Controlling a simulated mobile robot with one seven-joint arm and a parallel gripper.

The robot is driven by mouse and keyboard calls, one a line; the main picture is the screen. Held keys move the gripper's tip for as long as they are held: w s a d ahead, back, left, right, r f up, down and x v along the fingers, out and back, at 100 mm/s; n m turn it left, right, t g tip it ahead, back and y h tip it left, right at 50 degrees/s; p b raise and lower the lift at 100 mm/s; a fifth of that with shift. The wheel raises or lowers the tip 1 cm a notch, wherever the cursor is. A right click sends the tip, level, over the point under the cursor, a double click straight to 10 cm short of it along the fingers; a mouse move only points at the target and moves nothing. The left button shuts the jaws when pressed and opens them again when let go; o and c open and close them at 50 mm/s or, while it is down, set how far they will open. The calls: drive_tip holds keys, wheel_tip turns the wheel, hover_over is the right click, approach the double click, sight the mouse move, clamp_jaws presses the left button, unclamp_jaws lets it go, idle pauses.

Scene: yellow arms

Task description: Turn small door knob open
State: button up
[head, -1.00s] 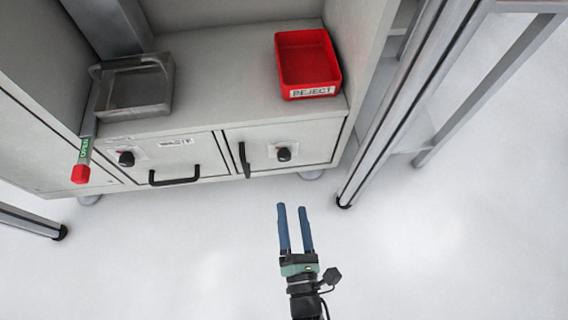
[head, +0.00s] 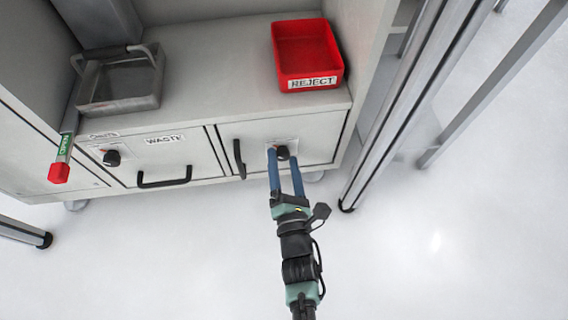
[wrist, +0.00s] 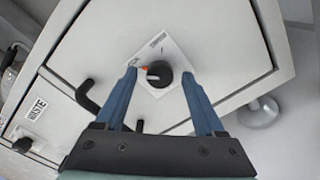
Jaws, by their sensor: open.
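The small black door knob (head: 282,152) sits on a white label plate on the right cabinet door (head: 318,137). In the wrist view the knob (wrist: 159,74) lies between and just beyond the blue fingertips, with an orange mark at its left. My gripper (head: 285,156) is open, its two blue fingers reaching up to the door front, one on each side of the knob. The gripper also shows in the wrist view (wrist: 158,74). I cannot tell whether either finger touches the knob. The door is shut, with a black vertical handle (head: 239,159) at its left edge.
The WASTE drawer (head: 190,155) with its own knob (head: 111,158) and black handle (head: 164,178) is left of the door. A red REJECT bin (head: 309,60) and a grey tray (head: 119,83) stand on top. A metal post (head: 400,105) rises at the right. The floor in front is clear.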

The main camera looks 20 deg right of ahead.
clamp_jaws()
idle(0.3)
drive_tip(key=shift+m, duration=0.3)
drive_tip(key=m, duration=0.4)
drive_tip(key=shift+p, duration=0.4)
drive_tip(key=m, duration=0.4)
drive_tip(key=shift+r+m+p, duration=0.1)
drive_tip(key=shift+m+p, duration=0.3)
drive_tip(key=m+p, duration=0.1)
drive_tip(key=m, duration=0.3)
drive_tip(key=shift+m, duration=0.3)
drive_tip(key=shift+m+p, duration=0.3)
drive_tip(key=shift+m, duration=1.6)
